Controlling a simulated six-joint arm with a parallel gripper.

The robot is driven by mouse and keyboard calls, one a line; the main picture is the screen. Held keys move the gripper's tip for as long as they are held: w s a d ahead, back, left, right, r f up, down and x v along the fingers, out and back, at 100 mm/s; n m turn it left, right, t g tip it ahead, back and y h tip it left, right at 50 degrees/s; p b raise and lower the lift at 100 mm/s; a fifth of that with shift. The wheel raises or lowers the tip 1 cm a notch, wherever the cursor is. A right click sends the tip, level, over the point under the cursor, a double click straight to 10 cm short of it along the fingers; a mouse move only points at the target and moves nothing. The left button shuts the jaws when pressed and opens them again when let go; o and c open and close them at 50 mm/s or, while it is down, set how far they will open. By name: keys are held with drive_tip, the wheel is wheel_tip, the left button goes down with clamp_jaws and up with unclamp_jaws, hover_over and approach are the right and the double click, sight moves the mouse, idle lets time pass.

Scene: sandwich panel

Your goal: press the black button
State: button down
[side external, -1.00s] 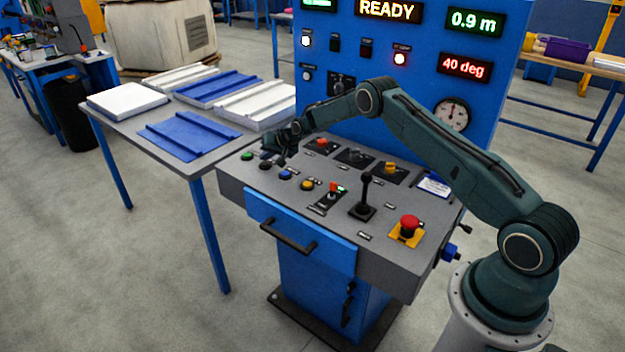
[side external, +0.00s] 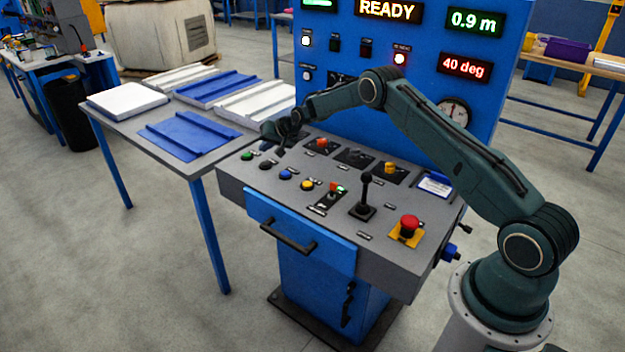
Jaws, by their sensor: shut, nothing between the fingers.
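The black button (side external: 265,165) is on the left part of the sloped grey console top (side external: 232,178), in a row between a green button (side external: 247,156) and a blue button (side external: 285,174). My gripper (side external: 280,152) is shut and empty. Its dark tip points down, above and slightly right of the black button in the picture, and looks apart from it. The fingers are small and dark here. Whether the button is pushed in cannot be told.
A yellow button (side external: 307,185), a black lever (side external: 366,190) and a red mushroom button (side external: 409,224) stand to the right. Rotary knobs line the back of the console, below the blue upright panel (side external: 425,50). A table with panels (side external: 190,135) adjoins at left.

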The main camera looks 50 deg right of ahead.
drive_tip(key=shift+r, duration=0.95)
